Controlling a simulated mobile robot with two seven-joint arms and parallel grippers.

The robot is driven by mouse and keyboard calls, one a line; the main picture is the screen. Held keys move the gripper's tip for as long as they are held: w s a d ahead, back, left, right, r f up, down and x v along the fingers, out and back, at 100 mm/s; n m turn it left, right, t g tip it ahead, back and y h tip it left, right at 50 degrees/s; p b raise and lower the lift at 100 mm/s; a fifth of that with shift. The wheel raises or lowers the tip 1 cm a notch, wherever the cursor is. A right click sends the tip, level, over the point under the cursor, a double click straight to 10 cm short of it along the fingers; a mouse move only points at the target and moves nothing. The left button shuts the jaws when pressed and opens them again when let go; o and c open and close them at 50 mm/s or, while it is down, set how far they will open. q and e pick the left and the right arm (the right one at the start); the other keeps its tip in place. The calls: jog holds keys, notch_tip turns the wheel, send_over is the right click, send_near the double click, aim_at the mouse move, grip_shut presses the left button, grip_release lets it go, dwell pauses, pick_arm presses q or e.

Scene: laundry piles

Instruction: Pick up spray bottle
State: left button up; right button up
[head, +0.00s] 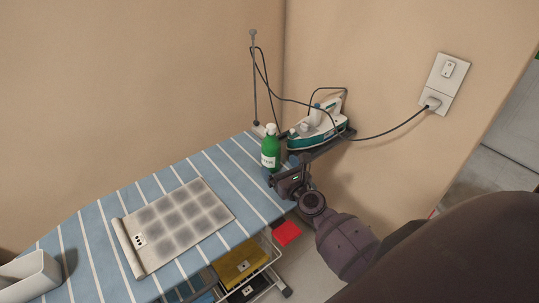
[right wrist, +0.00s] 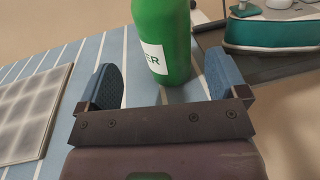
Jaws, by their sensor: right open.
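The green spray bottle (head: 270,152) with a white top and a white label stands upright on the ironing board (head: 90,224), near its far right end. In the right wrist view the bottle (right wrist: 161,38) stands ahead of the gripper, between the lines of the two blue finger pads. My right gripper (head: 283,176) is open and empty, low beside the bottle on its near side. It also shows in the right wrist view (right wrist: 165,82). Whether a pad touches the bottle cannot be told. My left gripper is not in view.
An iron (head: 318,128) rests on a stand just right of the bottle, its cord running to a wall outlet (head: 433,103). A grey patterned cloth (head: 180,222) lies on the board, with a white bin (head: 30,278) at left. Baskets (head: 240,262) sit below.

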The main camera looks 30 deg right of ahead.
aim_at(276, 159)
jog(key=shift+w+d+f+b, duration=0.15)
jog(key=shift+w+d, duration=0.15)
jog(key=shift+w, duration=1.35)
jog(key=shift+w+d+r+b, duration=0.15)
jog(key=shift+w+d, duration=0.15)
jog(key=shift+w, duration=1.35)
jog(key=shift+f, duration=0.1)
jog(key=c, duration=1.1)
jog(key=shift+c, duration=0.2)
